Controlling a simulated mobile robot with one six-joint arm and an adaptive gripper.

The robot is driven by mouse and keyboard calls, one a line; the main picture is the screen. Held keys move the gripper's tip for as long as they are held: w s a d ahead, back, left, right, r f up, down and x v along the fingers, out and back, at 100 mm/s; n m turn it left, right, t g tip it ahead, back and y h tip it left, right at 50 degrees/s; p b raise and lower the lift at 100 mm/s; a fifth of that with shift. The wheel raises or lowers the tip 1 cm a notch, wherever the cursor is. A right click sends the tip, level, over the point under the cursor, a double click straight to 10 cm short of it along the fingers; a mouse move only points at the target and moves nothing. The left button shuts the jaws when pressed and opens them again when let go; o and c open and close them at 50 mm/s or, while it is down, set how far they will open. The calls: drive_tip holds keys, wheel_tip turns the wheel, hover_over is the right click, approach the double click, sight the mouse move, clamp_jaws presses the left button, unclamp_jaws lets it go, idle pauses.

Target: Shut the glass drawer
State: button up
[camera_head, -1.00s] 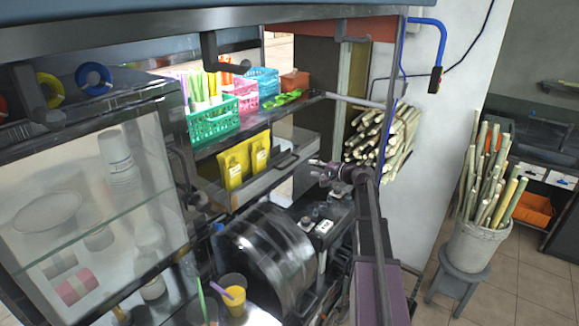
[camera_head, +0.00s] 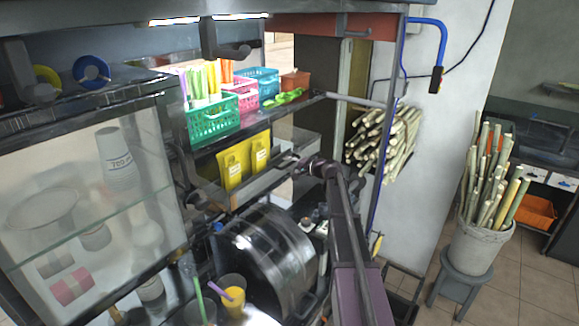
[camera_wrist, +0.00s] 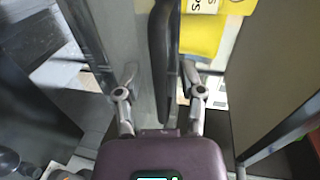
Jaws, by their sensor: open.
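The glass drawer (camera_head: 264,187) is pulled out below the shelf, with yellow packets (camera_head: 246,160) standing in it. My gripper (camera_head: 300,167) is at the drawer's front in the head view and covers part of its handle. In the wrist view my gripper (camera_wrist: 162,92) is open, with one finger on each side of the dark drawer handle (camera_wrist: 163,50). Whether a finger touches the handle I cannot tell. A yellow packet (camera_wrist: 205,35) shows just beyond the right finger.
The shelf above holds coloured baskets (camera_head: 213,120). A shiny metal drum (camera_head: 268,258) and cups with an orange drink (camera_head: 234,295) stand below. A glass cabinet (camera_head: 85,215) is at the left. A bucket of cane (camera_head: 482,245) stands on a stool at the right.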

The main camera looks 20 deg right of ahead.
sight(282, 161)
clamp_jaws()
drive_tip(key=shift+r+x, duration=0.15)
drive_tip(key=shift+x, duration=0.5)
drive_tip(key=shift+r+x, duration=0.1)
drive_tip(key=shift+x, duration=0.6)
drive_tip(key=shift+r, duration=0.1)
unclamp_jaws()
drive_tip(key=shift+w+a, duration=0.15)
drive_tip(key=shift+w, duration=0.05)
drive_tip(key=shift+s, duration=0.25)
